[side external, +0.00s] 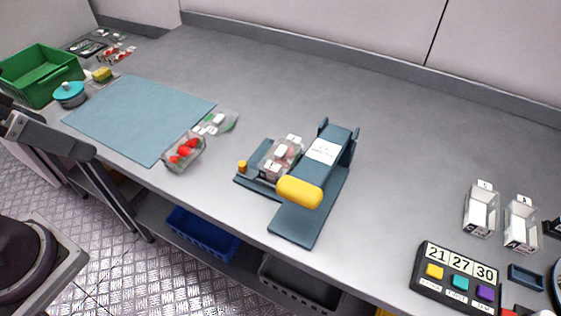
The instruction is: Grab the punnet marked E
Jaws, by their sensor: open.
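Several clear punnets are in view; none has a letter that I can read for sure, so I cannot tell which is marked E. Two upright punnets with white contents and small tags stand at the right, a left one (480,210) and a right one (520,224). A punnet with red berries (184,151) sits at the front right corner of the blue mat. Another punnet with pale and red contents (281,157) sits in the dark blue device. My gripper is not visible in the side external view.
The dark blue device (318,200) has a yellow handle (299,192). A blue mat (135,112), a flat clear pack (218,121), a green crate (42,75) and a teal-lidded pot (69,94) lie left. A number panel (457,280) stands front right. The back middle is clear.

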